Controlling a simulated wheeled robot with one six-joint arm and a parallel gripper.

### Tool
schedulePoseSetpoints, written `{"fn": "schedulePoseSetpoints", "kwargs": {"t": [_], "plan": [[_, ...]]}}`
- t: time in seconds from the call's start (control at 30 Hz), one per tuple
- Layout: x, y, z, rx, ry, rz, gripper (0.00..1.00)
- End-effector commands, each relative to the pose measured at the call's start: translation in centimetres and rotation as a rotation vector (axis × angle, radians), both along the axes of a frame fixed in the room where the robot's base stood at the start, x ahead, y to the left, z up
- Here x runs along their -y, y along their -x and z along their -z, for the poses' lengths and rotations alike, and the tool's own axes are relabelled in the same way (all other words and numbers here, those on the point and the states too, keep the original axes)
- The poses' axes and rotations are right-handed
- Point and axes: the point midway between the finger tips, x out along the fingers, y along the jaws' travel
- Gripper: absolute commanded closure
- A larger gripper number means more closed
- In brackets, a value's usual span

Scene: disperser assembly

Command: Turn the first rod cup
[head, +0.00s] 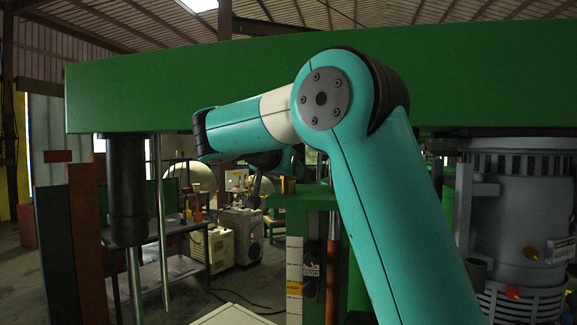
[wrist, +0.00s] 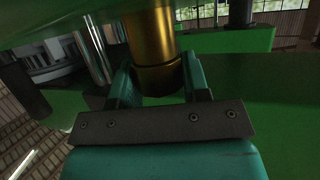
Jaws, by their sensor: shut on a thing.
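The rod cup (wrist: 153,40) is a brass-coloured cylinder in the wrist view, reaching down from the green machine body above. My gripper (wrist: 158,78) has one finger on each side of its lower end and is shut on it. The cup's far side is hidden.
The big green beam (head: 250,75) spans overhead. A black cylinder with a steel rod (head: 126,190) hangs at the left. A grey motor (head: 525,210) stands at the right. Steel rods (wrist: 95,55) stand close by on the left in the wrist view.

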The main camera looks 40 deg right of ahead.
Motion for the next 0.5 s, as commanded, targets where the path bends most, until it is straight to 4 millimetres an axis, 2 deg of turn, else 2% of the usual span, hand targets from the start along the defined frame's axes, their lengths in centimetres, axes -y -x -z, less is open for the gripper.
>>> {"fn": "schedulePoseSetpoints", "kwargs": {"t": [0.2,0.5], "plan": [[-0.08,-0.11,-0.15,-0.002,-0.002,0.103,0.81],[-0.03,-0.04,0.01,-0.002,-0.002,0.162,0.81]]}}
